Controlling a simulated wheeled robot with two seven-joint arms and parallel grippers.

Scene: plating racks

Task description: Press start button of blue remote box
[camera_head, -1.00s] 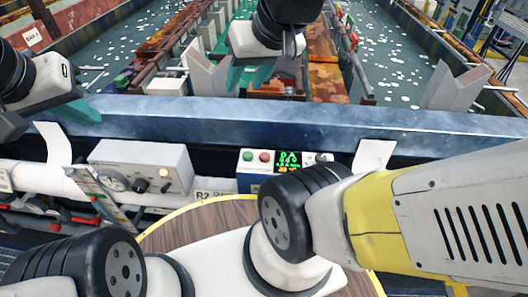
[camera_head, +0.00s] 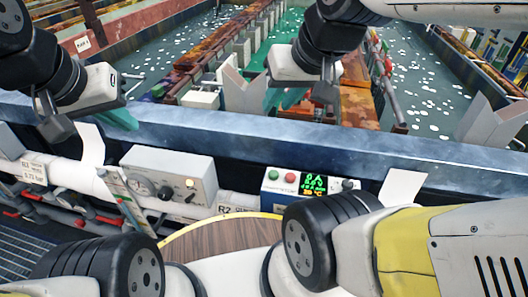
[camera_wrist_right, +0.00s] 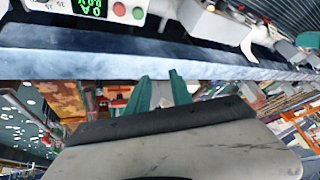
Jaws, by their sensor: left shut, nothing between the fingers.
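The blue remote box (camera_head: 276,188) stands on the near side of the tank wall, right of centre in the head view. Its top has a green button (camera_head: 274,174), a red button (camera_head: 290,177) and a lit green display (camera_head: 314,183). In the right wrist view the green button (camera_wrist_right: 138,13) and red button (camera_wrist_right: 119,9) show upside down at the top edge. My right gripper (camera_head: 285,98) is above the tank, beyond the wall and apart from the box. In the wrist view its teal fingers (camera_wrist_right: 162,92) are spread and empty. My left gripper (camera_head: 122,119) is shut and empty near the wall, far left of the box.
A grey control box (camera_head: 170,168) with knobs stands left of the blue box. The long blue-grey tank wall (camera_head: 240,131) runs between my right gripper and the box. White upright plates (camera_head: 401,188) flank the boxes. A round wooden table top (camera_head: 220,233) lies below.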

